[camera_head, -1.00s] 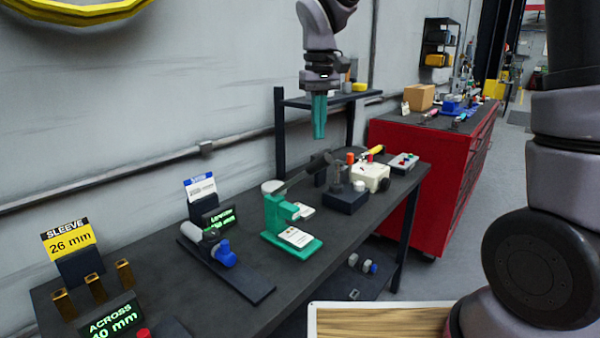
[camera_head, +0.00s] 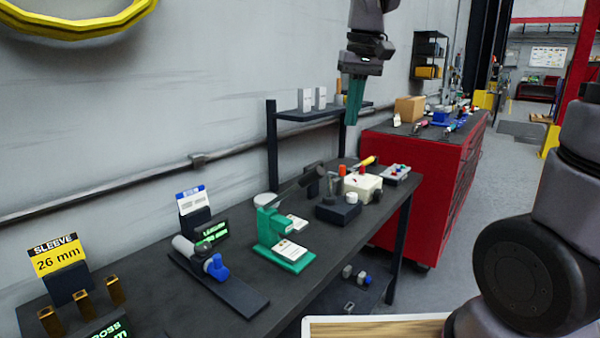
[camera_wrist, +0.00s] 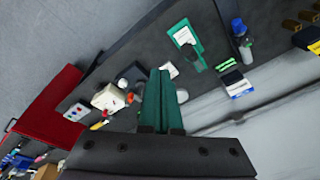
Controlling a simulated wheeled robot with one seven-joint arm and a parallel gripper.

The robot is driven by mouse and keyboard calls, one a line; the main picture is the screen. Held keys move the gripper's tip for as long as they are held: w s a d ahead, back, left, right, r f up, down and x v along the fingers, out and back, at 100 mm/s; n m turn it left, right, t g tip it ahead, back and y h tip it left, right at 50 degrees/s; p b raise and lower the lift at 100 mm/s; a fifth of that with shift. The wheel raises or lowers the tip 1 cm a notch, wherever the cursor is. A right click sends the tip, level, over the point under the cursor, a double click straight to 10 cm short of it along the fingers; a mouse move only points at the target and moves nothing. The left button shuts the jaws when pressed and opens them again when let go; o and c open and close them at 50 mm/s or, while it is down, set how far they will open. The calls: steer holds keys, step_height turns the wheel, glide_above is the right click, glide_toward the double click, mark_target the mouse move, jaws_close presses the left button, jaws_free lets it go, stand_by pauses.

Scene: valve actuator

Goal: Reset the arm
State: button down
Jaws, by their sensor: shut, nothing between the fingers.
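My gripper (camera_head: 354,100) hangs in the air above the far end of the dark workbench (camera_head: 345,232), in front of the small raised shelf. Its teal fingers point down and are shut with nothing between them. In the wrist view my gripper (camera_wrist: 160,95) shows its fingers together, with the bench below. No object touches the fingers. The rest of my arm is at the right of the head view.
On the bench are a green press-like stand (camera_head: 275,235), a white box (camera_head: 361,187), a blue-ended device (camera_head: 215,268), a yellow sleeve sign (camera_head: 58,255) and brass pieces (camera_head: 115,290). A red cabinet (camera_head: 420,190) stands beyond. The air around my gripper is clear.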

steer(key=s+d+r+m+t, duration=0.1)
steer(key=s+d+m+t, duration=0.1)
steer(key=s+d, duration=0.3)
steer(key=s+d+r+m+t+y, duration=0.1)
steer(key=s+d+m+t, duration=0.2)
steer(key=d, duration=0.6)
steer(key=shift+s+d+r+m, duration=0.2)
steer(key=shift+s+m, duration=0.4)
steer(key=shift+s, duration=0.45)
steer(key=shift+a, duration=0.1)
